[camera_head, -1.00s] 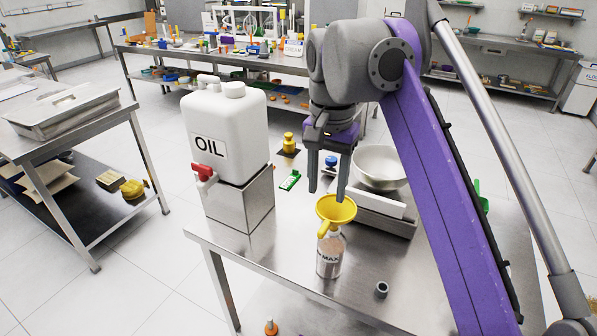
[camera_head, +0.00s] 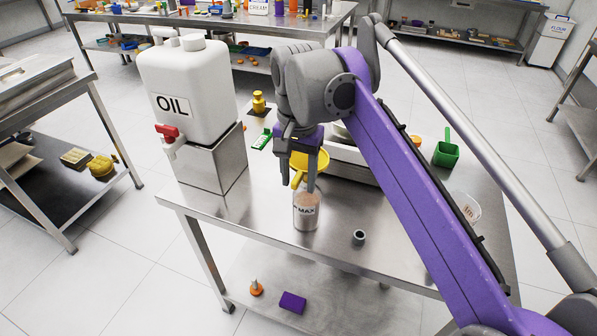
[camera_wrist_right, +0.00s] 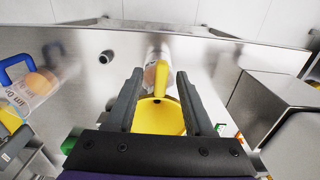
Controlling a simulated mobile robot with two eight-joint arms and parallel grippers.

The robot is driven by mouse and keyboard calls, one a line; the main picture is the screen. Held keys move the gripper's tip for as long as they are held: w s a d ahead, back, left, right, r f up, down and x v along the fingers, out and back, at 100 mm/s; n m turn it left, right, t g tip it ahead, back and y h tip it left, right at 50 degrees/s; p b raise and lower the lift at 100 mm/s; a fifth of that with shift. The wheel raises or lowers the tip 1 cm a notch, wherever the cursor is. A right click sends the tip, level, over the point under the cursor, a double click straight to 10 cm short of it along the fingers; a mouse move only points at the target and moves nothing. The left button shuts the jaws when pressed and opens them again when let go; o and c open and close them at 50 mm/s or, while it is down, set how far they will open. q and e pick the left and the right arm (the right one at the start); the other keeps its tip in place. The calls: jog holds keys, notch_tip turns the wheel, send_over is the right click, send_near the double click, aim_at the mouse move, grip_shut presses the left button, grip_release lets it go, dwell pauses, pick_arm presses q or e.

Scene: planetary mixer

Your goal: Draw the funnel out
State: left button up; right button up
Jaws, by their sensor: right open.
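The yellow funnel (camera_head: 318,162) is at the top of the clear bottle marked MAX (camera_head: 306,214), which stands upright on the steel table. My right gripper (camera_head: 298,187) is open and points down at the funnel. A gap shows between the fingers and the handle. The funnel's spout and the bottle mouth are partly hidden. My left gripper is out of view.
A white oil container (camera_head: 192,85) with a red tap stands on a steel block (camera_head: 205,160) left of the bottle. A small grey cup (camera_head: 359,237) stands right of it. A green scoop (camera_head: 446,152) and a clear jug (camera_head: 466,206) are farther right.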

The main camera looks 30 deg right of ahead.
grip_shut()
dwell(0.6)
